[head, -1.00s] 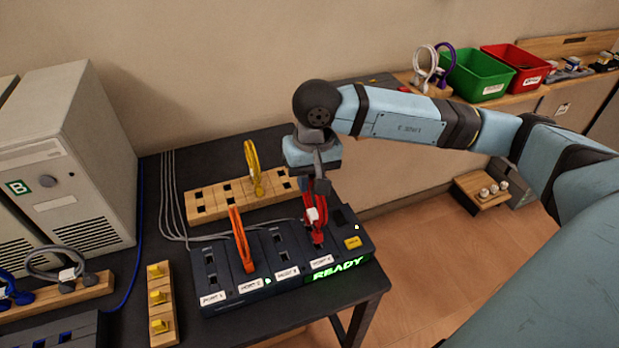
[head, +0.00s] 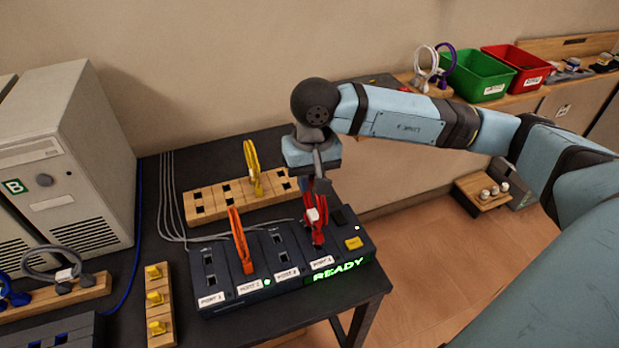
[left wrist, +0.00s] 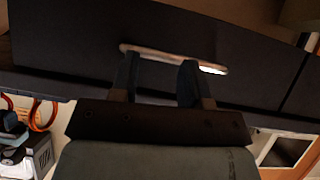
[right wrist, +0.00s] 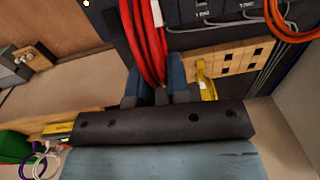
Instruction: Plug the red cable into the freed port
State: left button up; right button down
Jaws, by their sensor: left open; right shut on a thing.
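The red cable (head: 317,226) is a folded loop with a white tag, upright over the port 4 position of the dark port box (head: 222,273). My right gripper (head: 318,190) is shut on the top of the red cable, seen also between its fingers in the right wrist view (right wrist: 146,42). Whether the plug is fully seated cannot be told. An orange cable (head: 240,242) stands in port 2. Ports 1 and 3 show dark, empty sockets. My left gripper (left wrist: 158,82) is open in the left wrist view, before a pale bar on a dark panel.
A lit green READY sign (head: 338,271) and a yellow button (head: 353,243) are on the box. Behind it, a wooden rack (head: 215,200) holds a yellow cable (head: 252,168). A yellow-switch strip (head: 158,305) and computer tower (head: 75,165) stand left.

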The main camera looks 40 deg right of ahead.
pick_arm(q)
jog(key=shift+w+f+b, duration=0.1)
jog(key=shift+f+b, duration=0.25)
jog(key=shift+b, duration=0.2)
pick_arm(e)
jog(key=shift+f, duration=0.35)
pick_arm(q)
jog(key=shift+w+f+b, duration=0.1)
jog(key=shift+f+b, duration=0.1)
jog(key=shift+b, duration=0.2)
dwell(0.5)
